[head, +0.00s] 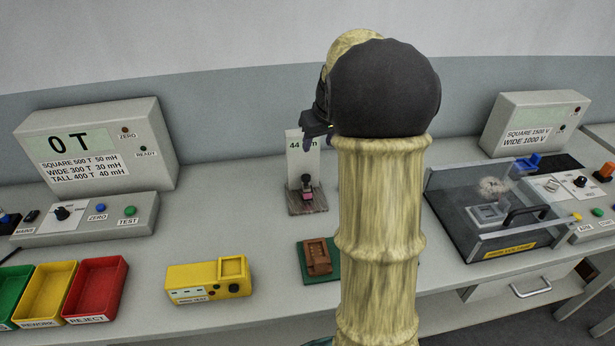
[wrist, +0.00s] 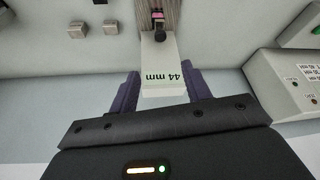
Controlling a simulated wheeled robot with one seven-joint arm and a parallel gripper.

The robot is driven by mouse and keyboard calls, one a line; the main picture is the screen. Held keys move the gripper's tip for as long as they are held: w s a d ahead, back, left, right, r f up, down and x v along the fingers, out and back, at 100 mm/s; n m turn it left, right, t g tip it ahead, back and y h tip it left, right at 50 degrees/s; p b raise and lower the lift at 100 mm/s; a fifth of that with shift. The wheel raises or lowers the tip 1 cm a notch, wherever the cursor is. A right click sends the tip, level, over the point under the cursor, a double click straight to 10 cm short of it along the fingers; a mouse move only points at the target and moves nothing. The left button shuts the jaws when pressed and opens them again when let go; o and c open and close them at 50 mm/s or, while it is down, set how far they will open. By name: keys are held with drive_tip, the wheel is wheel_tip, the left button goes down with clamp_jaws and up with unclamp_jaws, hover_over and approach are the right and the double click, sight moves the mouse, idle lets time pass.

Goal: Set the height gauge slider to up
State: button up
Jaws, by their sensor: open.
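The height gauge (head: 301,150) is a white upright plate on a wooden base, with a display partly hidden by my gripper. The knob also shows in the wrist view (wrist: 159,33). My gripper (head: 318,136) is open and empty near the top of the plate. In the wrist view its fingers (wrist: 162,76) lie on either side of the plate's top, with gaps.
A test meter (head: 150,130) stands left, with green, yellow and red bins (head: 97,290) in front. A yellow device (head: 208,283) and a brown block on a green mat (head: 306,278) lie nearer. A clear-walled fixture (head: 470,240) is right. Small grey blocks (wrist: 78,30) lie beside the gauge.

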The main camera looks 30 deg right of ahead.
sight(306, 177)
idle(0.3)
drive_tip(key=p+x, duration=0.1)
drive_tip(key=x, duration=1.6)
drive_tip(key=shift+w+f, duration=0.1)
drive_tip(key=shift+w, duration=0.05)
drive_tip(key=shift+c, duration=0.2)
